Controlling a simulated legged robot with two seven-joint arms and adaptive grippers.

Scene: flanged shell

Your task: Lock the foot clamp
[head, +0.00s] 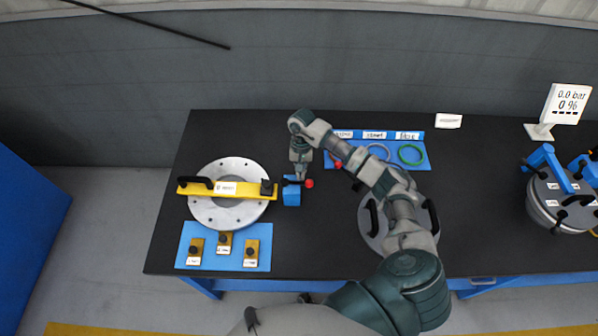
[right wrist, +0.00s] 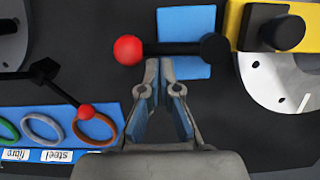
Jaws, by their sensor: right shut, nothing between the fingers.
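The foot clamp is a blue block (head: 292,195) with a black lever and a red ball knob (head: 309,183), just right of the flanged plate. In the right wrist view the lever (right wrist: 172,48) lies level across the blue block (right wrist: 187,22), its red knob (right wrist: 128,50) to the left. My right gripper (head: 301,175) is over the clamp in the head view. In the right wrist view its fingertips (right wrist: 160,66) are together and empty, close to the lever between knob and pivot. Contact with the lever cannot be told. My left gripper is not in view.
A yellow bar (head: 248,188) crosses the round flanged plate (head: 228,215) beside the clamp. A blue mat (head: 210,262) with brass blocks lies in front. Another black lever with a red knob (right wrist: 85,112) is near the coloured rings (right wrist: 42,127). A lidded vessel (head: 555,205) stands far right.

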